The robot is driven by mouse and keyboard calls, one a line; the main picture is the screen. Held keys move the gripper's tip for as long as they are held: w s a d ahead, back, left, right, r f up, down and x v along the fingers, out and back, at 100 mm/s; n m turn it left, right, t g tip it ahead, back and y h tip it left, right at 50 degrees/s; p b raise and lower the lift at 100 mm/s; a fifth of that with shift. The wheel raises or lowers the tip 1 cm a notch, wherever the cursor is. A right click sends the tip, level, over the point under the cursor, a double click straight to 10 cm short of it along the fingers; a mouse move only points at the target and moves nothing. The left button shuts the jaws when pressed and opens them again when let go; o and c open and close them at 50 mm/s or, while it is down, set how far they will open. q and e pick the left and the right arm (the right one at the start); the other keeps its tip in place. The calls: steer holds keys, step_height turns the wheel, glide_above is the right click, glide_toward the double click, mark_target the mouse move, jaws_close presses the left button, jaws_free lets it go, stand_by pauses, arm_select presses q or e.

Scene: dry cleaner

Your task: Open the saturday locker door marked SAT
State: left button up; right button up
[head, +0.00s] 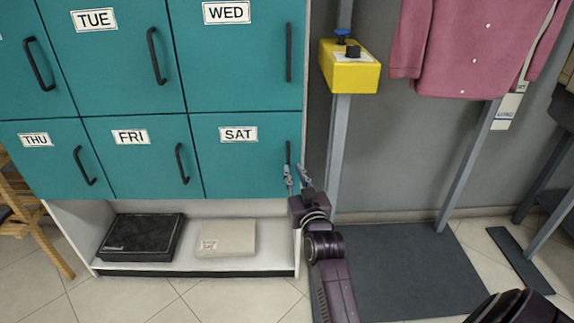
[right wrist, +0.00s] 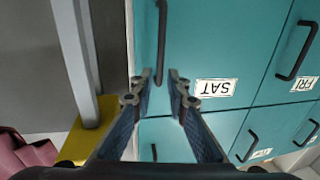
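The SAT locker door (head: 225,165) is teal and shut, at the bottom right of the locker block. Its SAT label (head: 238,134) shows upside down in the right wrist view (right wrist: 215,88). Its dark vertical bar handle (head: 288,152) is at the door's right edge. My right gripper (head: 297,179) is open at the lower end of this handle. In the right wrist view the handle (right wrist: 161,35) lines up between the open fingertips (right wrist: 161,76); I cannot tell whether they touch it. My left gripper is not in view.
Shut doors FRI (head: 145,165), THU (head: 55,165), TUE (head: 120,60) and WED (head: 240,65) surround it. A yellow button box (head: 349,68) on a grey post stands close right. A shelf below holds a black box (head: 140,238) and a pale box (head: 226,238). A pink garment (head: 455,50) hangs right.

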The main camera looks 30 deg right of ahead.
mark_target(289, 160)
steer(key=b+x, duration=0.1)
steer(key=x, duration=0.5)
steer(key=shift+f, duration=0.1)
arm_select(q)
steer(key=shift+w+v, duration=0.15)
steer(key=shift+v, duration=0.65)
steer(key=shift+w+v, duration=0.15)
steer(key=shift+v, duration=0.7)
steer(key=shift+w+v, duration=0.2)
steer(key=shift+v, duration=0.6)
arm_select(e)
steer(key=shift+w+d, duration=0.2)
steer(key=shift+w, duration=0.4)
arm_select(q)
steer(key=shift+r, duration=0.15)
arm_select(e)
steer(key=shift+c, duration=0.3)
jaws_close()
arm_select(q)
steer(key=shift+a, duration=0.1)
